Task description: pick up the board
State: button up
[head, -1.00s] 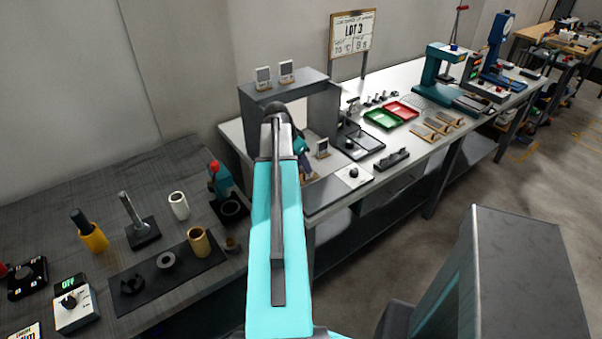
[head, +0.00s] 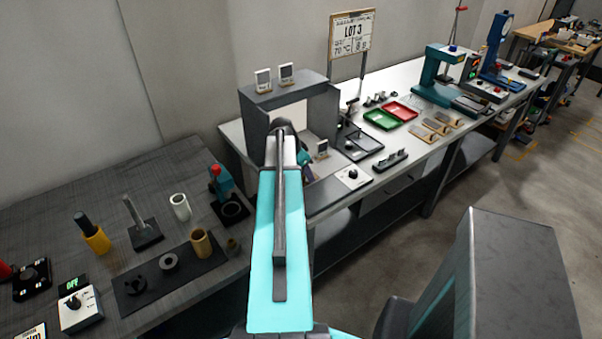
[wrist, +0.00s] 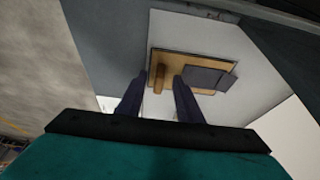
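The board (wrist: 201,57) is a tan wooden plate in the upper middle of the wrist view. A short brown peg stands on its left part, and a dark grey panel (wrist: 207,77) covers much of its right part. My gripper (wrist: 160,82) is open, its two dark fingers apart and pointing at the board. The peg shows between the fingertips in the picture; I cannot tell whether they reach down around it. In the head view my arm hides the board and most of the gripper, inside the grey arch.
The grey arch (head: 257,110) stands over the gripper's work area, with two small displays (head: 263,81) on top. A third display (head: 321,149) is close to the right of the gripper.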

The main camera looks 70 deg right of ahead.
jog(key=shift+d+f, duration=0.1)
jog(key=shift+f, duration=0.2)
dwell(0.4)
grip_shut()
